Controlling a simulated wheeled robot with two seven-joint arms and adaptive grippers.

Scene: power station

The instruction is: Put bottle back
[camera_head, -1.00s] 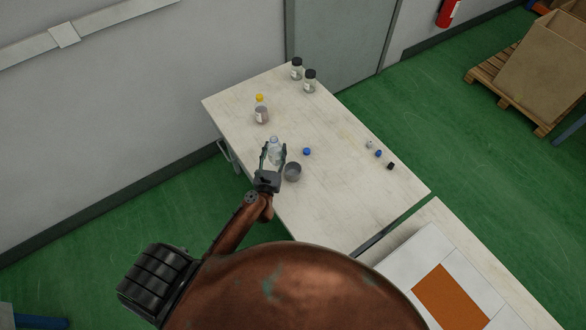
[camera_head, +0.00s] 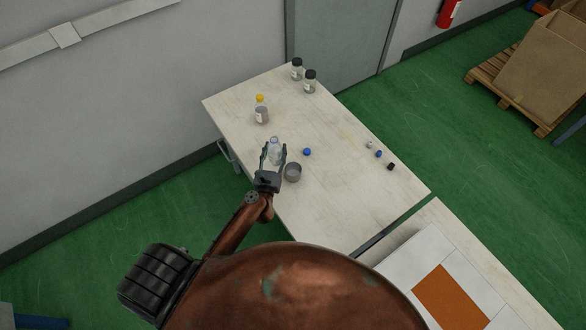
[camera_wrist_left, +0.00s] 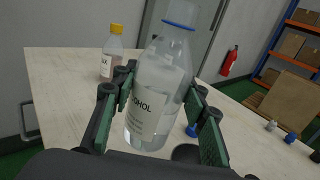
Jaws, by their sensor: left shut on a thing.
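A clear bottle (camera_head: 275,146) with a label ending in "OHOL" is at the left part of the table, between the fingers of my left gripper (camera_head: 273,158). In the left wrist view the bottle (camera_wrist_left: 158,92) stands upright between the green finger pads of the gripper (camera_wrist_left: 160,120), which is shut on it. A blue ring shows at its neck and no cap is seen on it. I cannot tell whether its base touches the table. A blue cap (camera_head: 307,152) lies on the table to its right. My right gripper is not in view.
A grey cup (camera_head: 293,172) stands close beside my left gripper. A yellow-capped bottle (camera_head: 261,112) and two dark-capped jars (camera_head: 297,69) stand farther back on the table (camera_head: 345,190). Several small caps (camera_head: 378,153) lie near the right edge. The table's middle is mostly clear.

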